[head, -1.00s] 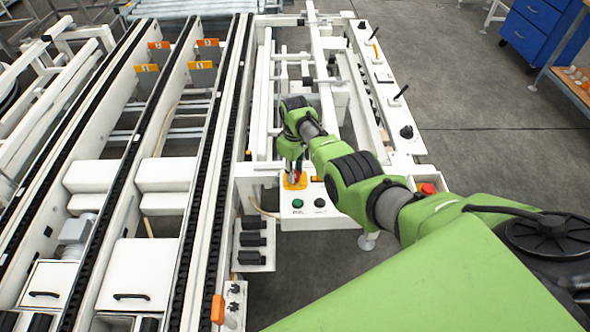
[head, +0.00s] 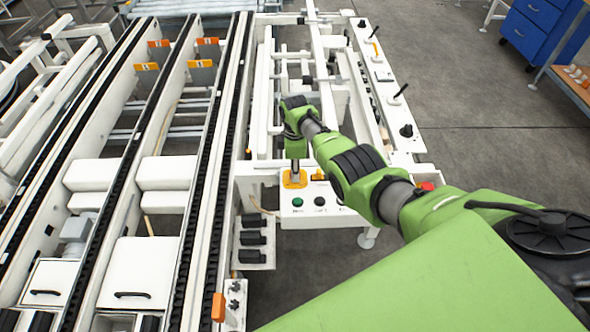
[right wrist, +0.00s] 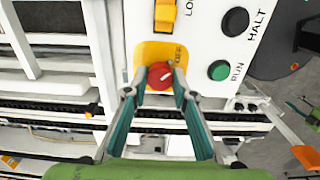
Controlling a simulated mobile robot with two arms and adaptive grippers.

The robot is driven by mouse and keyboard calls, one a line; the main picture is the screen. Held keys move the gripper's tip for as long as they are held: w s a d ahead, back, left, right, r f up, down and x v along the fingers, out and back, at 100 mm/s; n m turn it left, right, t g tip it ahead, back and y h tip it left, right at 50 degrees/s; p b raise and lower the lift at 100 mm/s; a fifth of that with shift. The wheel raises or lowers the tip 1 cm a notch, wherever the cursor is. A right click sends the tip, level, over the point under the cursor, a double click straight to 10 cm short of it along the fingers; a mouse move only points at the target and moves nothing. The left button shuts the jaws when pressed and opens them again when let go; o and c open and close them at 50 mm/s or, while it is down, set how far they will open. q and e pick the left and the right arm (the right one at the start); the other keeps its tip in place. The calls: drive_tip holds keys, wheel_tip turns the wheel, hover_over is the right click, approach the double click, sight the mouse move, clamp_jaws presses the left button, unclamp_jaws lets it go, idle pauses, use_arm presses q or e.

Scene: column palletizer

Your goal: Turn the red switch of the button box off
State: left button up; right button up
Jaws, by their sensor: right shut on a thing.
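The button box (head: 310,214) is a white panel with a green and a black button at the near end of the white frame. Its red switch (right wrist: 160,75) is a round knob with a white mark on a yellow plate (right wrist: 150,53). My right gripper (head: 295,174) points down over that plate in the head view and hides the knob there. In the right wrist view its two fingers (right wrist: 157,86) are closed on either side of the red switch. The lettering beside the knob is partly hidden by a finger. My left gripper is in neither view.
The green button (right wrist: 219,70), marked RUN, and the black button (right wrist: 235,22), marked HALT, sit close to the fingers. An orange switch (right wrist: 165,14) is on the same panel. Conveyor rails (head: 215,130) run along the left. Open floor (head: 480,130) lies to the right.

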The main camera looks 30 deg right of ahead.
idle(0.4)
drive_tip(key=o, duration=1.1)
wheel_tip(320, 180, up, 12)
idle(0.4)
